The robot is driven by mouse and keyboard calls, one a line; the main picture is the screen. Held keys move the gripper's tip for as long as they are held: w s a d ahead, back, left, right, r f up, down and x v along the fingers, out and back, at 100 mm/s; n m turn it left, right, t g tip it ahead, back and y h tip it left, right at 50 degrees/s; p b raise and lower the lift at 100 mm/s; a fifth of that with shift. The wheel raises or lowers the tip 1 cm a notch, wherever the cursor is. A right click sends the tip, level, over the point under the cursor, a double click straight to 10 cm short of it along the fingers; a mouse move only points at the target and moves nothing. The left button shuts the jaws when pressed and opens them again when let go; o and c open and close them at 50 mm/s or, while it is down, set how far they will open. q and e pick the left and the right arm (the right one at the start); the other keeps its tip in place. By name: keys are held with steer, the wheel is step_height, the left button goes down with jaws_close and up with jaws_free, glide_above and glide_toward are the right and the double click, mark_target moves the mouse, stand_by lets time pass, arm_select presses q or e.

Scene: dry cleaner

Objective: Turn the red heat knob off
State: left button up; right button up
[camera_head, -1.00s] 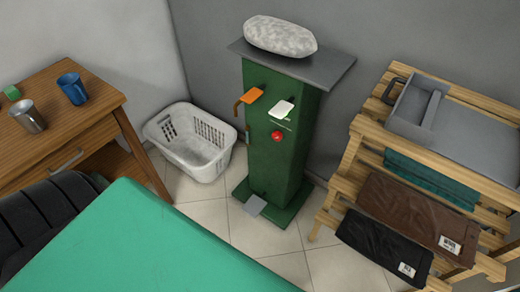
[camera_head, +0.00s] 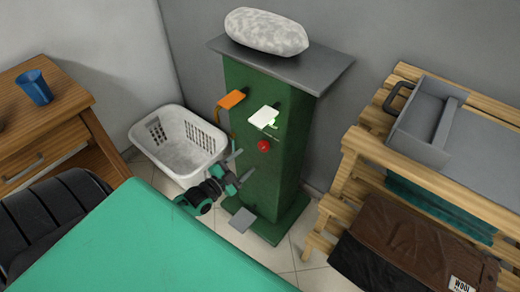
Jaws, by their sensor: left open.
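My left gripper (camera_head: 241,165) is in front of the column, lower and to the left of the knob. Its fingers are spread open and hold nothing, and it looks apart from the knob. My right gripper is out of view. The knob is fully visible, but its angle is too small to read.
A white laundry basket (camera_head: 178,157) stands left of the column. A grey pedal (camera_head: 243,219) is at its base. A green-topped surface (camera_head: 130,245) fills the foreground. A wooden rack (camera_head: 340,195) with folded garments stands right, and a wooden desk (camera_head: 42,120) left.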

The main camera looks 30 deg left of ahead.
mark_target(261, 148)
arm_select(q)
steer(key=w, duration=0.3)
steer(key=w+d, duration=0.1)
steer(key=w, duration=0.4)
steer(key=shift+w+d, duration=0.15)
steer(key=shift+w, duration=0.2)
steer(key=c, duration=1)
